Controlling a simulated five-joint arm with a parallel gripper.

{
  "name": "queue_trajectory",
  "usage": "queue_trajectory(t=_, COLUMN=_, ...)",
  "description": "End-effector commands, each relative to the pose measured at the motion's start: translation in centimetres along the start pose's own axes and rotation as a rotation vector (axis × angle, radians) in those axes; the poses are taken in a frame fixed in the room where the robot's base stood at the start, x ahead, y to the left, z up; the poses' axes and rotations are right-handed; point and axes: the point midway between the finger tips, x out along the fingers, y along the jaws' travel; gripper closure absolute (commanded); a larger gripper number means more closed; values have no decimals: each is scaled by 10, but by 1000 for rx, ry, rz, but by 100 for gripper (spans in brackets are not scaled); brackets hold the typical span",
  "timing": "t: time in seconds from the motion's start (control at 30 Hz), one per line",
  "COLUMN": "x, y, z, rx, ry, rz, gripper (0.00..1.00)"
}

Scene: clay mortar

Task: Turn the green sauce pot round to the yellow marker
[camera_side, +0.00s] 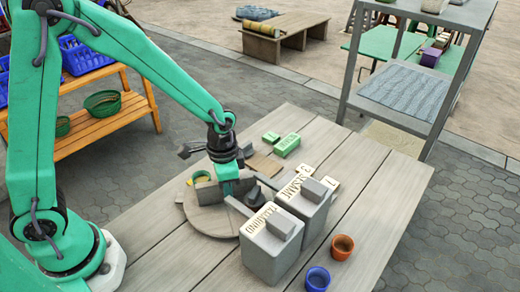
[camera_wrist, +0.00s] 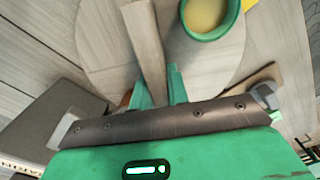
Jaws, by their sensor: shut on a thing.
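A round wooden turntable (camera_side: 212,222) lies on the plank table, and its disc also shows in the wrist view (camera_wrist: 105,62). The green sauce pot (camera_wrist: 232,17), with yellow sauce inside, stands on the disc at the top of the wrist view. My gripper (camera_side: 228,187) is low over the disc. In the wrist view its green fingers (camera_wrist: 161,88) are shut on a wooden bar (camera_wrist: 145,40) that runs across the disc, beside the pot.
Two grey lettered boxes (camera_side: 267,250) (camera_side: 308,205) stand close to the right of the disc. Green blocks (camera_side: 286,145) and small tiles (camera_side: 330,183) lie behind. A blue cup (camera_side: 317,279) and a terracotta cup (camera_side: 342,246) stand at the front right. The table's right side is clear.

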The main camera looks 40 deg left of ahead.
Motion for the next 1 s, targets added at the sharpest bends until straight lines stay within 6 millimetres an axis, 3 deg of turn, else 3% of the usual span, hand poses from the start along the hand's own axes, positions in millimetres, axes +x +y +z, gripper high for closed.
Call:
queue_trajectory(t=0.5, x=-1, y=0, z=0, rx=193, ry=1, rz=-1, gripper=100)
queue_trajectory(t=1.0, x=-2, y=0, z=-1, rx=221, ry=2, rz=-1, gripper=100)
